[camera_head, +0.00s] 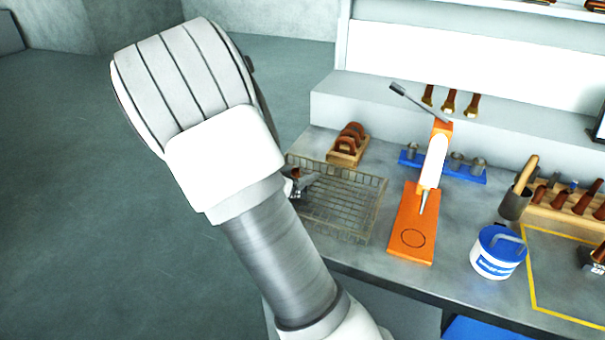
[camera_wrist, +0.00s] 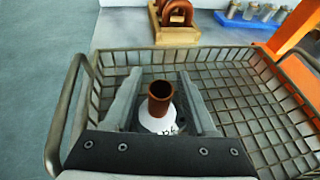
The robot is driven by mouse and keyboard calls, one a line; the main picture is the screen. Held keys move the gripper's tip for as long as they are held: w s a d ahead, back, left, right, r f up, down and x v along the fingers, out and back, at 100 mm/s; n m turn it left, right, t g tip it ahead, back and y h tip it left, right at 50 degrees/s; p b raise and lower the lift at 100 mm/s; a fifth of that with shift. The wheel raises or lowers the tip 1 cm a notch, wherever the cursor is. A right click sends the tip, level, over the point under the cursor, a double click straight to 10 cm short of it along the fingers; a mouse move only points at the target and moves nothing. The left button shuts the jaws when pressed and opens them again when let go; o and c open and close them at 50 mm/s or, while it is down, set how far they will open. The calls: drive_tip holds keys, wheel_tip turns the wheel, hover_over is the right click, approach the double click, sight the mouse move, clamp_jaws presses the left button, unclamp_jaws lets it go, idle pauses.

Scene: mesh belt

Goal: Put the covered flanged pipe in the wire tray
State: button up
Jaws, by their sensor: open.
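The covered flanged pipe (camera_wrist: 160,97), a brown tube with a white round cover or flange with dark marks at its lower end, stands about upright between my fingers in the wrist view. My gripper (camera_wrist: 160,75) is open, one finger on each side of the pipe, with gaps visible. The pipe is within the left part of the wire tray (camera_wrist: 235,58); whether its base rests on the mesh is hidden. In the head view my gripper (camera_head: 299,184) is at the left end of the wire tray (camera_head: 345,233), mostly hidden behind my arm.
A wooden rack with brown rings (camera_head: 348,150) stands behind the tray. An orange press (camera_head: 412,225) is just right of it, with a blue holder (camera_head: 470,174) behind. A blue-and-white tub (camera_head: 497,255) stands further right. The tray's right part is empty.

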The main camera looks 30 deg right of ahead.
drive_tip(key=p+v, duration=0.1)
drive_tip(key=v, duration=0.9)
drive_tip(key=shift+a+r+p, duration=0.1)
drive_tip(key=shift+r+p, duration=0.05)
drive_tip(key=shift+p, duration=0.2)
drive_tip(key=shift+s+a+r, duration=0.25)
drive_tip(key=shift+s+a, duration=0.05)
drive_tip(key=shift+a, duration=0.15)
drive_tip(key=s+m, duration=0.1)
drive_tip(key=s+d+r+m+g, duration=0.1)
drive_tip(key=s+m, duration=0.1)
drive_tip(key=s+m+g+y, duration=0.1)
drive_tip(key=shift+s+d+r+m, duration=0.15)
drive_tip(key=shift+d+r+m, duration=0.15)
drive_tip(key=shift+d+r, duration=0.1)
drive_tip(key=s+a+r+m+y, duration=0.4)
drive_tip(key=s+r+m+y, duration=0.1)
drive_tip(key=s+m, duration=0.3)
drive_tip(key=s+a+r+m+t+y, duration=0.1)
drive_tip(key=s+a+r+m+y, duration=0.3)
drive_tip(key=s+m, duration=0.4)
drive_tip(key=a+m+y, duration=0.1)
drive_tip(key=m+y, duration=0.1)
drive_tip(key=shift+s+r+m, duration=0.35)
drive_tip(key=shift+s+m, duration=0.05)
